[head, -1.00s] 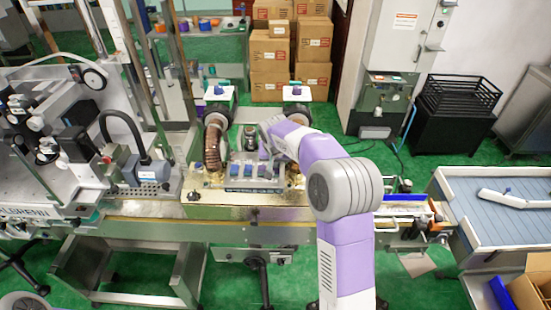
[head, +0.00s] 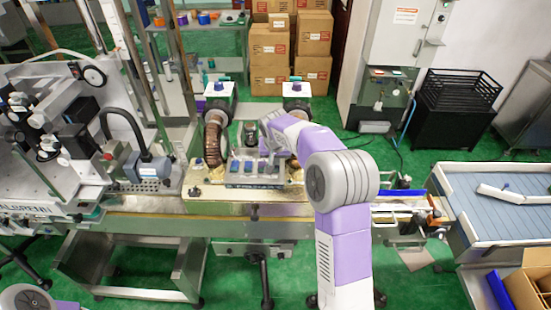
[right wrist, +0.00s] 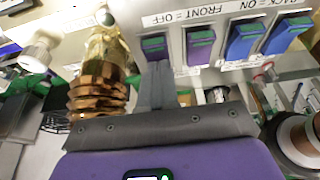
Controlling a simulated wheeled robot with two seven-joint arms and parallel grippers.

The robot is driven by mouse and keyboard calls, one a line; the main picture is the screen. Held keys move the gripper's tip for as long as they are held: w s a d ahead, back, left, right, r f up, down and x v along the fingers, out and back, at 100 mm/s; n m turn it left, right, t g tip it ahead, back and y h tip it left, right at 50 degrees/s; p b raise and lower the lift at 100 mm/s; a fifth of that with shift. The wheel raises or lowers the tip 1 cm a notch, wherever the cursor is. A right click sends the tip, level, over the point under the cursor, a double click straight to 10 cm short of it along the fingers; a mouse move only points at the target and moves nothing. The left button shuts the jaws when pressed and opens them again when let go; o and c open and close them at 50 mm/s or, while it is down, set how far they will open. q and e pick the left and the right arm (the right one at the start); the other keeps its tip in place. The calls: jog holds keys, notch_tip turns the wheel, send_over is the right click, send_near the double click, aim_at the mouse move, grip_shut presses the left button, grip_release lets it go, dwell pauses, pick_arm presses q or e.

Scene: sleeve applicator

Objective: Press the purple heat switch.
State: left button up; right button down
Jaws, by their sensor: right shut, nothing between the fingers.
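Two purple rocker switches with green faces stand side by side in the right wrist view, the left one (right wrist: 153,47) and the other (right wrist: 199,46). I cannot tell which one is the heat switch. They sit on the grey switch panel (head: 254,181), whose labels appear upside down. My right gripper (right wrist: 157,72) is shut and empty, its fingertips at the lower edge of the left purple switch. I cannot tell if they touch it. In the head view the right gripper (head: 267,153) is over the panel's right part, largely hiding the purple switches. My left gripper is not in view.
Two blue switches, one (right wrist: 243,40) beside the other, stand next to the purple ones. A copper ribbed part (right wrist: 98,92) and a copper-coloured coil (right wrist: 302,140) flank the gripper. A labelling machine (head: 60,140) fills the left, and a blue conveyor (head: 505,215) the right.

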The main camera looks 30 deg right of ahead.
jog(key=shift+s+a, duration=0.3)
jog(key=shift+s, duration=0.25)
jog(key=p+v, duration=0.2)
jog(key=v, duration=0.2)
jog(key=shift+r, duration=0.4)
jog(key=v, duration=0.9)
jog(key=shift+s+a+b, duration=0.2)
jog(key=shift+s+b, duration=0.1)
jog(key=shift+s, duration=0.05)
